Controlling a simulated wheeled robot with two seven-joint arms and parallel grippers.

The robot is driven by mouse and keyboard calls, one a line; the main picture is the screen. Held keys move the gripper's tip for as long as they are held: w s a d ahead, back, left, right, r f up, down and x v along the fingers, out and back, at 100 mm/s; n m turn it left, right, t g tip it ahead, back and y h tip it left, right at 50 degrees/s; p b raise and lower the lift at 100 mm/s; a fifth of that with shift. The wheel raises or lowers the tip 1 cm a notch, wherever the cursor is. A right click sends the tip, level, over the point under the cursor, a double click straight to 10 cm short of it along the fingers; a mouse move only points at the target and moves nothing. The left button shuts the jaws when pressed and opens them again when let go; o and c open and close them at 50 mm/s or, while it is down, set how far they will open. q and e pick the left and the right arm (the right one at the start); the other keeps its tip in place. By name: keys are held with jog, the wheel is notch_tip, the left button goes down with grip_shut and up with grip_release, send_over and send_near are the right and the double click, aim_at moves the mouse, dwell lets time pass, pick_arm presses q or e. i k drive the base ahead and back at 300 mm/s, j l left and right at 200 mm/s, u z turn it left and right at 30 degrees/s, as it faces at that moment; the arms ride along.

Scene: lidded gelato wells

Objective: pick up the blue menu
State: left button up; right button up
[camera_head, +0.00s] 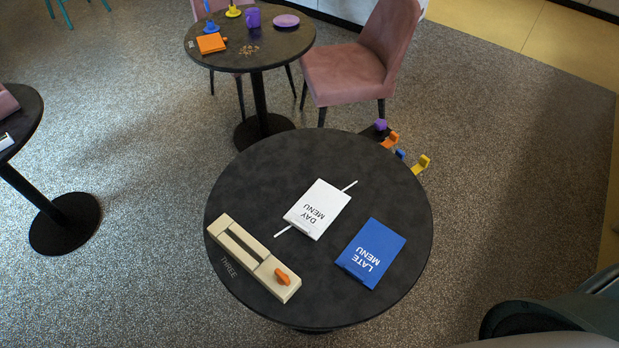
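The blue menu (371,253), marked "LATE MENU", lies flat on the right part of the near round dark table (270,170). Its text appears upside down from here. A white menu (317,209), marked "DAY MENU", lies to its left and slightly farther back, with a gap between them. Neither gripper shows in the head view. A dark rounded shape at the lower right corner may be part of my own body.
A beige slotted block (252,258) with an orange knob (282,277) lies at the table's left front. A thin white stick (349,187) passes under the white menu. A pink chair (345,72) and another round table (300,42) with small items stand behind.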

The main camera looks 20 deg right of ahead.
aim_at(369, 254)
jog(key=z, duration=1.1)
